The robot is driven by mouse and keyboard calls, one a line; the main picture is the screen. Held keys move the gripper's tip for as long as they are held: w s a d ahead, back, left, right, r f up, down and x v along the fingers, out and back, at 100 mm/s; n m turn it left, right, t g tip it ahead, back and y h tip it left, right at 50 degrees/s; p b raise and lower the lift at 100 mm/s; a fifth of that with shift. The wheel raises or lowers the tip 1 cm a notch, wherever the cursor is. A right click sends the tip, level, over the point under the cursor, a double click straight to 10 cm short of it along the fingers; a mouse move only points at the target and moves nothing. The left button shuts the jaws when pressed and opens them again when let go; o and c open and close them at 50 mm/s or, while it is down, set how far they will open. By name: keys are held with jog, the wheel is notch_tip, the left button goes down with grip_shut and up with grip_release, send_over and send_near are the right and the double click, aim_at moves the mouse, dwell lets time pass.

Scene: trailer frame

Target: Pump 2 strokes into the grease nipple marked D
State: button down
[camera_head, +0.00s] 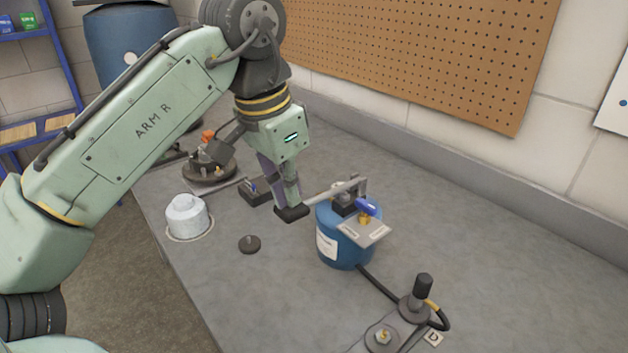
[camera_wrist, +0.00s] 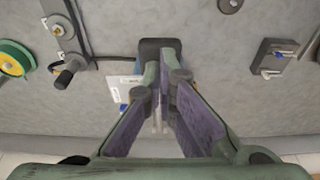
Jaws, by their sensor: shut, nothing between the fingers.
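The blue grease pump (camera_head: 345,245) stands on the bench with its lever (camera_head: 335,193) reaching left to a black end grip (camera_head: 291,213). My gripper (camera_head: 288,203) is shut and empty, its fingertips right at that grip; whether they touch it I cannot tell. In the wrist view the grip (camera_wrist: 160,46) shows just past my shut fingertips (camera_wrist: 164,62). A black hose (camera_head: 385,287) runs from the pump to a black-topped coupler (camera_head: 422,287) on a metal frame piece. A tag marked D (camera_head: 433,338) lies beside it. Another brass nipple (camera_head: 383,335) on that piece is bare.
A blue-handled valve (camera_head: 366,206) and label plate (camera_head: 364,233) sit on the pump. The bench right of the pump is clear.

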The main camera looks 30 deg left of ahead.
aim_at(290, 211)
jog(key=shift+f, duration=0.1)
jog(key=shift+f+b, duration=0.65)
jog(key=shift+f, duration=0.55)
jog(key=shift+f+b, duration=0.45)
jog(key=shift+f, duration=0.25)
jog(key=r+p, duration=0.4)
jog(key=r, duration=0.1)
jog(key=w+r+p, duration=0.1)
jog(key=r+p, duration=0.1)
jog(key=p, duration=0.1)
jog(key=shift+w+d+r, duration=0.1)
jog(key=shift+d+r, duration=0.15)
jog(key=shift+r, duration=0.05)
jog(key=shift+f, duration=0.15)
jog(key=shift+s+a+f+b, duration=0.15)
jog(key=shift+f+b, duration=0.15)
jog(key=shift+f, duration=0.25)
jog(key=shift+s+f+b, duration=0.15)
jog(key=shift+f+b, duration=0.1)
jog(key=shift+f, duration=0.4)
